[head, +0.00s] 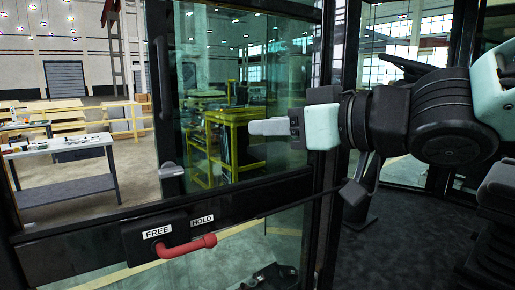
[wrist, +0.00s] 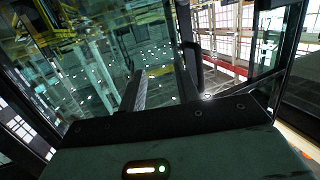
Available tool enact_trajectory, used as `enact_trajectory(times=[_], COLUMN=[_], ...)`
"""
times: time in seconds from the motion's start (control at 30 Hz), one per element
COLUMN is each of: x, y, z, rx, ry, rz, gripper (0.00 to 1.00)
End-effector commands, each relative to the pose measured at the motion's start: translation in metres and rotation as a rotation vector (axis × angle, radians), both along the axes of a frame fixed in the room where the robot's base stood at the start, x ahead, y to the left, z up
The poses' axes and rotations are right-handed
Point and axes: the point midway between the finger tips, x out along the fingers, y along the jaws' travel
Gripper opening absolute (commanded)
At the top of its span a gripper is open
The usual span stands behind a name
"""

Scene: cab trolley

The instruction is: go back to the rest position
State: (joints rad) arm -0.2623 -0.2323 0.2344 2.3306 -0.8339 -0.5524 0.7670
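My gripper (head: 254,127) is held level in the middle of the head view, with its fingers pointing left in front of the glass. In the wrist view my gripper (wrist: 159,76) shows two dark fingers standing apart with nothing between them. It is open and empty. The red handle (head: 188,245) is on a black latch box with FREE and HOLD labels, low on the door frame. My gripper is above and to the right of the red handle, clear of it.
A glass door (head: 240,60) with a dark frame stands close by the gripper. A silver knob (head: 171,170) sits at the glass edge. A black seat (head: 497,200) is at the right. Beyond the glass are a white workbench (head: 62,148) and a yellow trolley (head: 232,128).

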Motion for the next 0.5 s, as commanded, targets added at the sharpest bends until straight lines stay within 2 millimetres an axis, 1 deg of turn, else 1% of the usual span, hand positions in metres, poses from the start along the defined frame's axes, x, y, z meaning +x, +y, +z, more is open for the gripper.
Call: enact_trajectory(times=[0.03, 0.07, 0.1, 0.13, 0.17, 0.2, 0.23, 0.27, 0.3, 0.37, 0.4, 0.5], x=[0.004, 0.006, 0.006, 0.003, -0.001, -0.009, -0.017, -0.027, -0.041, -0.065, -0.083, -0.125], y=[-0.006, -0.012, -0.020, -0.026, -0.032, -0.041, -0.047, -0.053, -0.061, -0.073, -0.079, -0.093], z=[-0.041, -0.062, -0.091, -0.112, -0.132, -0.159, -0.179, -0.198, -0.221, -0.253, -0.270, -0.303], rx=[-0.066, -0.111, -0.177, -0.227, -0.278, -0.349, -0.401, -0.456, -0.525, -0.627, -0.689, -0.817], ry=[0.061, 0.098, 0.154, 0.197, 0.245, 0.309, 0.358, 0.409, 0.478, 0.584, 0.651, 0.802], rz=[-0.072, -0.115, -0.167, -0.198, -0.226, -0.254, -0.270, -0.279, -0.286, -0.283, -0.272, -0.227], gripper=[0.32, 0.32, 0.32, 0.32, 0.32, 0.32, 0.32, 0.32, 0.32, 0.32, 0.32, 0.32])
